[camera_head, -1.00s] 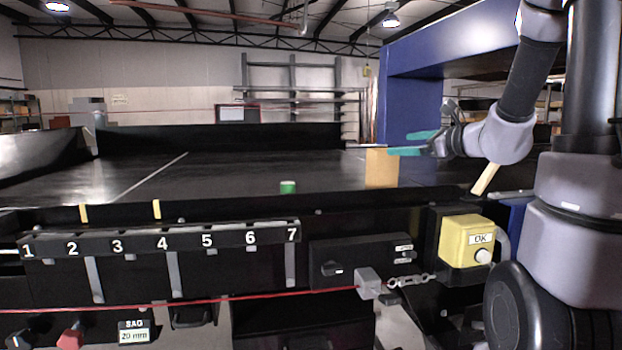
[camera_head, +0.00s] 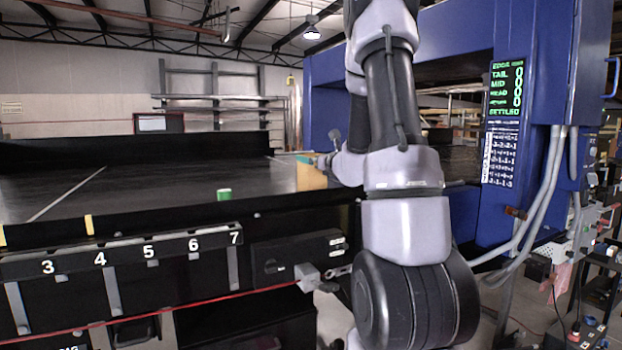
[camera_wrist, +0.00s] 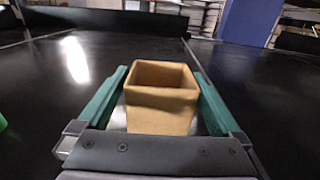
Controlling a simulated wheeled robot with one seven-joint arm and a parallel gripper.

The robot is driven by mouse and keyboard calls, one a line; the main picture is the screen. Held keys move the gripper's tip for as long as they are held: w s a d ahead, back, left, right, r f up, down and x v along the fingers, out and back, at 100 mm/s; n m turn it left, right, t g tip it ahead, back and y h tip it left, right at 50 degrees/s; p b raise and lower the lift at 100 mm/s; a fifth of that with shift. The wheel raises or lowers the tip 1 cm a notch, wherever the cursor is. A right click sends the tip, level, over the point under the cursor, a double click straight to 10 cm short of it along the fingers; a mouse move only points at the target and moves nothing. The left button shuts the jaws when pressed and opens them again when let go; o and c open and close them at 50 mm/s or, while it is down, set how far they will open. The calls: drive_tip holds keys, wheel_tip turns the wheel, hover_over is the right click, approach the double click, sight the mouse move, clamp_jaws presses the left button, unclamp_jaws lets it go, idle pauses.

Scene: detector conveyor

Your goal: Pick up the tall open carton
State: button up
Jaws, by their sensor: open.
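The tall open carton (camera_wrist: 161,108) is tan, with its open top showing in the wrist view. It stands upright on the black conveyor belt. My gripper (camera_wrist: 161,85) is open, with one teal finger on each side of the carton. Whether the fingers touch its walls I cannot tell. In the head view the carton (camera_head: 311,178) shows only in part beside my arm, which covers its right side. Little of my gripper (camera_head: 303,158) shows there, a bit of teal at the carton's top.
A small green cylinder (camera_head: 224,194) stands near the belt's front edge, left of the carton. A blue detector frame (camera_head: 462,215) stands to the right, with a lit display (camera_head: 506,90). The belt (camera_head: 150,182) is otherwise largely clear.

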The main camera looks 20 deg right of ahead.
drive_tip(key=w, duration=0.4)
drive_tip(key=shift+w, duration=0.3)
drive_tip(key=c, duration=1.4)
